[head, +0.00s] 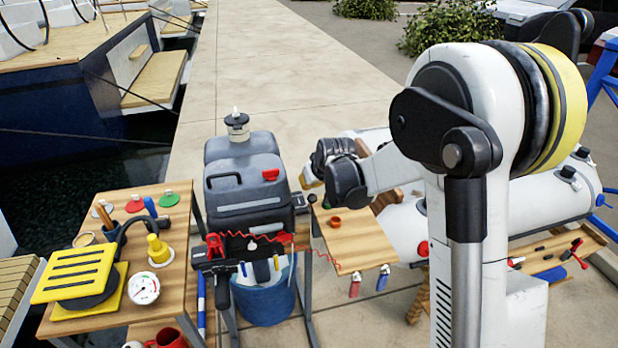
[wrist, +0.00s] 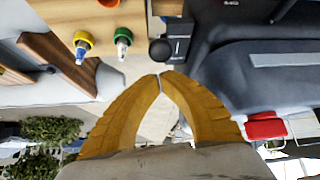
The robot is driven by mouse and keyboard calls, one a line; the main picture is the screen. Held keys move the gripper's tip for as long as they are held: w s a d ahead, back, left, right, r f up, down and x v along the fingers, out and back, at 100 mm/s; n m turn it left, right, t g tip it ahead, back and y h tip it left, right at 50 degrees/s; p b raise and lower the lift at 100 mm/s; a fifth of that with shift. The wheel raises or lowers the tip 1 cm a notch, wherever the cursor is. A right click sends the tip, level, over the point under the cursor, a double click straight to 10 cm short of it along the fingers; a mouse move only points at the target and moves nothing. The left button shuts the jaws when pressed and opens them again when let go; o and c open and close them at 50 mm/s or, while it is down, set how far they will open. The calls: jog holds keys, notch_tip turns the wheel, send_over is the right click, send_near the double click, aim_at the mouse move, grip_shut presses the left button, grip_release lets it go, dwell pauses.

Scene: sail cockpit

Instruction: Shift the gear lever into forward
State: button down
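The gear lever appears to be the black lever with a round knob (wrist: 160,50) on a small black box (wrist: 180,30) in the wrist view. In the head view a black knob (head: 312,198) shows beside the grey outboard motor (head: 245,185). My gripper (wrist: 161,75) has its yellow finger tips together with nothing visible between them. In the wrist view the tips appear just below the knob, apart from it as far as I can tell. In the head view my gripper (head: 308,181) is right of the motor, near the lever. I cannot tell the lever's position setting.
The motor has a red cap (head: 270,175). A wooden board (head: 350,245) with small bottles lies right of the lever. A blue bucket (head: 264,300) is below the motor. A wooden table (head: 175,215) with a yellow pump and gauge stands left. A white inflatable tube (head: 480,215) lies right.

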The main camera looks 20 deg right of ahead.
jog(key=shift+s+f, duration=0.3)
jog(key=shift+s, duration=0.5)
jog(key=shift+r, duration=0.1)
jog(key=shift+w+a+r, duration=0.1)
jog(key=shift+w+r, duration=0.1)
jog(key=shift+r, duration=0.1)
jog(key=s+p+v, duration=0.1)
jog(key=p+v, duration=0.3)
jog(key=v, duration=0.5)
jog(key=shift+a+f+p, duration=0.15)
jog(key=shift+f+p, duration=0.15)
jog(key=shift+p, duration=0.1)
